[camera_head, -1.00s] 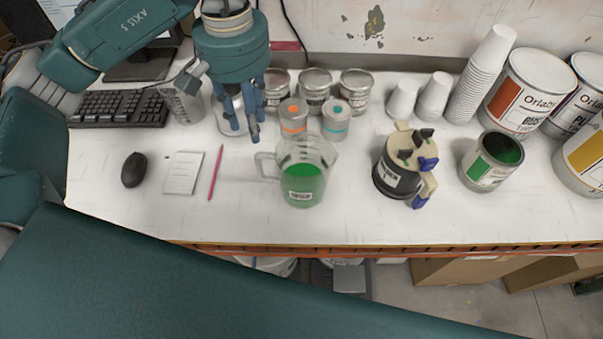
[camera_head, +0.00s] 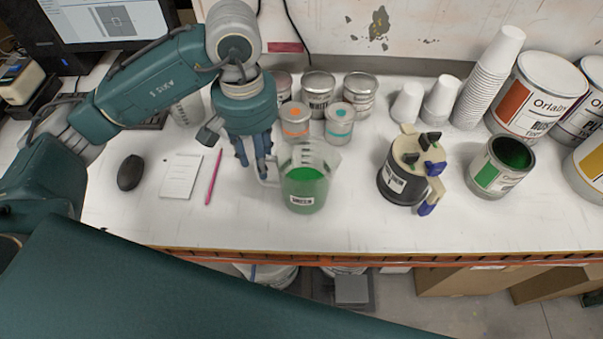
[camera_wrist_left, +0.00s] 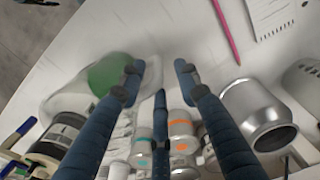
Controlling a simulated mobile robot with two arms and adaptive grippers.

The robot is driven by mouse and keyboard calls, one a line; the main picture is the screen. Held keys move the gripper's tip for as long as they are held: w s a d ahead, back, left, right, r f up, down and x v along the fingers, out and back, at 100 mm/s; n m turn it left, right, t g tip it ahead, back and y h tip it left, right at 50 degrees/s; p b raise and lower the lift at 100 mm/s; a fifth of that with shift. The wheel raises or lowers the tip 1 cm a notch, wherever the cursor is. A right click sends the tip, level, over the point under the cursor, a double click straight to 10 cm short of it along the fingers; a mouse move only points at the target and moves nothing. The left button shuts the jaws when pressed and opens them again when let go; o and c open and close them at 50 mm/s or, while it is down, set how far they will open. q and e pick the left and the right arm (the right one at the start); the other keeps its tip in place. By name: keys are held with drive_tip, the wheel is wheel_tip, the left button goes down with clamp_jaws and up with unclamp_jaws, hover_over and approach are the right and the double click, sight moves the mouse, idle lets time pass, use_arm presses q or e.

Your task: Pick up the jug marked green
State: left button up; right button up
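The clear jug with green liquid and a white label (camera_head: 303,190) stands upright on the white bench, its handle on its left side. It also shows, blurred, in the left wrist view (camera_wrist_left: 112,75). My left gripper (camera_head: 252,168) is beside the handle, pointing down toward the bench. In the left wrist view my left gripper (camera_wrist_left: 158,68) has its fingers spread, with the jug at the left finger. I cannot tell whether a finger touches the handle. My right gripper is in neither view.
Small cans with orange (camera_head: 295,120) and teal (camera_head: 339,122) marks stand just behind the jug. A black-and-cream container (camera_head: 394,185) and an open green-labelled can (camera_head: 484,180) are to the right. A pink pencil (camera_head: 213,178), notepad (camera_head: 181,176) and mouse (camera_head: 130,172) lie left.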

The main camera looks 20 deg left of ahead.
use_arm(q)
drive_tip(key=shift+s+f+p, duration=0.15)
drive_tip(key=shift+f+p, duration=0.15)
drive_tip(key=shift+f, duration=0.65)
drive_tip(key=shift+s+f+p, duration=0.1)
drive_tip(key=shift+f+p, duration=0.2)
drive_tip(key=shift+f, duration=0.65)
clamp_jaws()
